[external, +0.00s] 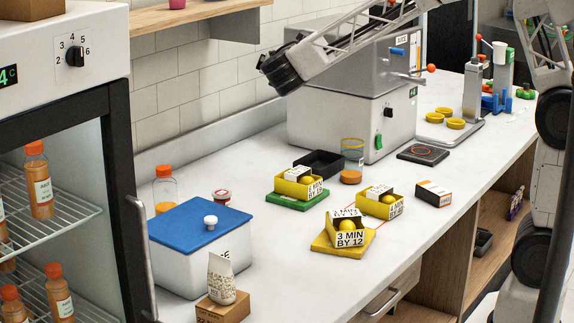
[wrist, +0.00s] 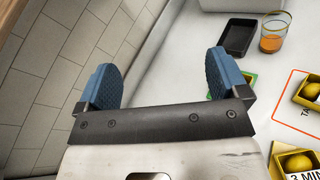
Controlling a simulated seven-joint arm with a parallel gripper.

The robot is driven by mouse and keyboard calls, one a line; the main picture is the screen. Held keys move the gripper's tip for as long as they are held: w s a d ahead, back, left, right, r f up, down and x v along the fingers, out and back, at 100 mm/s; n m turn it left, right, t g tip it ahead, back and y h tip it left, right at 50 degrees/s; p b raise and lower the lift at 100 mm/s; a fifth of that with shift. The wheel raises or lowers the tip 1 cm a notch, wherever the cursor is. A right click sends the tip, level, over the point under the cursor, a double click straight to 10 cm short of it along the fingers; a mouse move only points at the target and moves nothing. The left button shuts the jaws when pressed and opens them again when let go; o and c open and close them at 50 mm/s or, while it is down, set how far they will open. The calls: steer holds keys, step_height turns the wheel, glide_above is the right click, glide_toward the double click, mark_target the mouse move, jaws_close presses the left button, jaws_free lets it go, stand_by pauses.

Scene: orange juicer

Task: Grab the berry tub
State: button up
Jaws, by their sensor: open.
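A small tub with a red and white top (external: 221,196) stands on the counter behind the blue-lidded box; it may be the berry tub, but its label is too small to read. I cannot make it out in the wrist view. My gripper (wrist: 163,68) shows in the wrist view with its two blue fingers wide apart and nothing between them. Wall tiles and white counter lie beyond the fingers. In the external view I see my arm at the top, but no blue fingers. How far the gripper is from the tub cannot be told.
A white box with a blue lid (external: 203,222) and an orange-capped bottle (external: 164,188) stand close to the tub. Yellow fruit boxes (external: 298,182), a black tray (external: 318,163) and a glass (external: 352,162) are to its right. The tiled wall (external: 180,70) runs behind.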

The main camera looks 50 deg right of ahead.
steer(key=w+a+f+n+t+y, duration=0.2)
steer(key=w+a+f+n+t, duration=0.25)
steer(key=w+a+n, duration=0.4)
glide_toward(222, 192)
steer(key=shift+m, duration=0.45)
steer(key=x, duration=0.4)
steer(key=shift+w+d, duration=0.15)
steer(key=shift+w, duration=0.2)
steer(key=shift+x, duration=2.55)
steer(key=c, duration=1)
steer(key=shift+r, duration=0.2)
